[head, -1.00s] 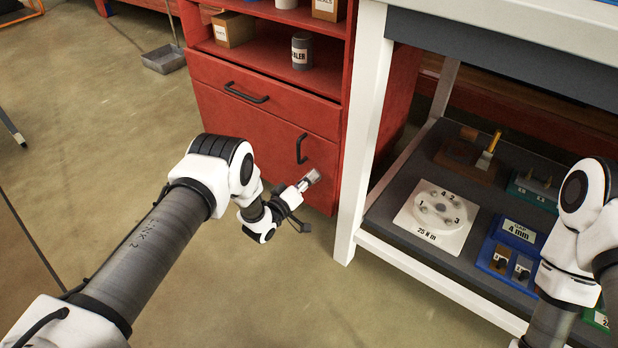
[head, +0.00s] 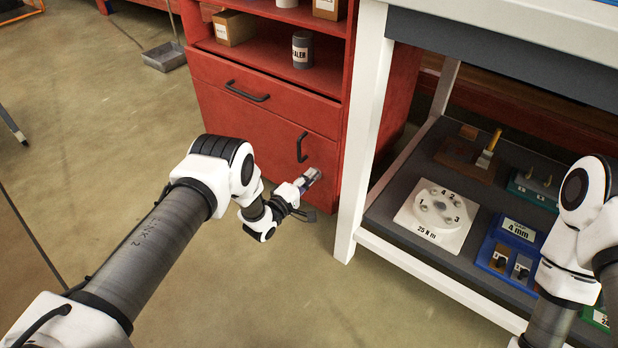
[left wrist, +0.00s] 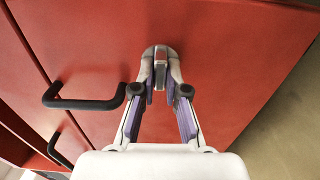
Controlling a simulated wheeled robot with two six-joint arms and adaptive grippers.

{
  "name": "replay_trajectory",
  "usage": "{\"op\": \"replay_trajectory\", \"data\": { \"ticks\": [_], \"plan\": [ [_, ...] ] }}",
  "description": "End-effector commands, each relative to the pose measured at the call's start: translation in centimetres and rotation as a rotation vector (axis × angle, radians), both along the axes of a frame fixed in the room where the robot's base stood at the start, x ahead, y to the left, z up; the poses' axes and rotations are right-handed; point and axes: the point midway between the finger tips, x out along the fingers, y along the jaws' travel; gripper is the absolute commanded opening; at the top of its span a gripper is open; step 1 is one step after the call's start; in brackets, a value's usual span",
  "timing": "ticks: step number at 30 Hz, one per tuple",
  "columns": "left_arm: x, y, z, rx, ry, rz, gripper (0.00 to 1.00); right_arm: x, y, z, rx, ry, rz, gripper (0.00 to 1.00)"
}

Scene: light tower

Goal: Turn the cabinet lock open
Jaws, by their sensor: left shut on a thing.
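The red cabinet (head: 265,150) stands ahead, and its lower door is closed. The cabinet lock (left wrist: 160,58) shows in the left wrist view as a small silver piece with a rounded top at the door's surface. My left gripper (head: 311,177) is at the lower right of the door in the head view. In the left wrist view its fingers (left wrist: 160,90) are shut on the lock's silver piece, one on each side. The fingertips hide part of the lock. My right gripper is out of view; only part of the right arm shows.
A black door handle (head: 302,148) is just above my left gripper, and a drawer handle (head: 247,91) is higher up. A white-legged workbench (head: 362,130) stands close on the right, with fixtures on its lower shelf. The floor in front is clear.

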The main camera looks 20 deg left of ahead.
Motion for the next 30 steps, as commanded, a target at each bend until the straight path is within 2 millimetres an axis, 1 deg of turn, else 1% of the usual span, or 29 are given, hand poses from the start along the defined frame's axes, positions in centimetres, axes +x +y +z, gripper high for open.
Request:
{"op": "replay_trajectory", "data": {
  "ticks": [14, 15, 17, 26, 29, 30],
  "plan": [
    [0.0, 0.0, -0.1, -0.018, 0.009, -0.001, 0.00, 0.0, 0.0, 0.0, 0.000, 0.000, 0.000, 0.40],
    [0.0, 0.0, -0.1, -0.018, 0.009, -0.001, 0.16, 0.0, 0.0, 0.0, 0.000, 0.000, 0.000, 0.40],
    [0.0, 0.0, -0.1, -0.018, 0.009, -0.001, 0.37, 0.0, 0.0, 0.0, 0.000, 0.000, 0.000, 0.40],
    [-0.1, 0.0, 0.0, -0.017, 0.007, 0.000, 0.38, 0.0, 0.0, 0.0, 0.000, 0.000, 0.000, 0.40],
    [-0.7, 0.3, -0.1, -0.016, 0.008, 0.000, 0.38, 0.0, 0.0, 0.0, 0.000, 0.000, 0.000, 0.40],
    [-1.2, 0.5, -0.1, -0.016, 0.009, 0.000, 0.38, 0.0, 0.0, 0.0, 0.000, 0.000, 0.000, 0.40]
  ]
}}
